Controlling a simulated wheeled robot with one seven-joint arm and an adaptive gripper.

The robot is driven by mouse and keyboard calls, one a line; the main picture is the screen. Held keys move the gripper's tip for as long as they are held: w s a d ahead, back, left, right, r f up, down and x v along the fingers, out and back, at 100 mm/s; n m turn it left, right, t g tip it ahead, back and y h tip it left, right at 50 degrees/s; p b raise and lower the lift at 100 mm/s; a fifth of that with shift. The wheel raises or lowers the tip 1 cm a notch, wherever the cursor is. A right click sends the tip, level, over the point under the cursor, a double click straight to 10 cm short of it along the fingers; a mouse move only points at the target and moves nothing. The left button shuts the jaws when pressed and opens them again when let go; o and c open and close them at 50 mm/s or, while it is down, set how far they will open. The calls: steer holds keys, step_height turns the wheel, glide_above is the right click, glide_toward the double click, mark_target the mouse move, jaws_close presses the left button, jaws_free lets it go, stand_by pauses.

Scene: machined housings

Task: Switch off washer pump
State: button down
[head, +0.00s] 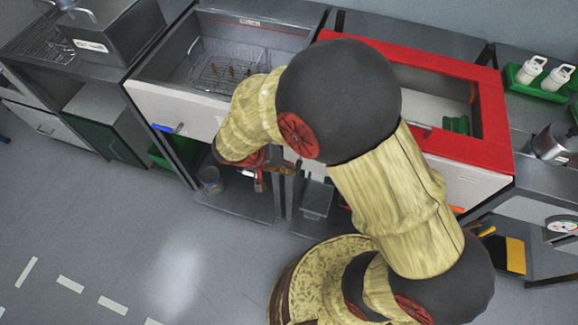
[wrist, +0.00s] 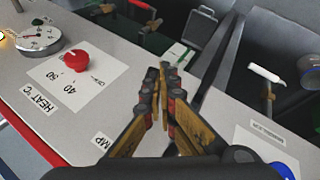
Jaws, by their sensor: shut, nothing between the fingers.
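The washer front panel (wrist: 120,40) is light grey in the wrist view. A label ending in "MP" (wrist: 102,142) lies just left of my gripper (wrist: 163,70), its first letters not readable. My gripper's fingers are shut together with nothing between them, over the panel. They hide part of the panel, and I cannot make out a pump switch. A red knob (wrist: 74,60) sits on a white dial card left of the fingers, beside a "HEAT °C" label. In the head view my gripper (head: 262,178) is low in front of the units, partly covered by my arm.
A round gauge (wrist: 38,36) is at the wrist view's upper left. A blue part (wrist: 275,170) shows at lower right. In the head view, a blue lever (head: 168,128) is on the left basin's front, and a red-rimmed basin (head: 495,120) stands right. Left floor is clear.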

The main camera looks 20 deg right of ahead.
steer(key=shift+w, duration=0.1)
steer(key=shift+w+d+r, duration=0.35)
steer(key=shift+w+d, duration=0.1)
steer(key=shift+w, duration=0.05)
stand_by(0.4)
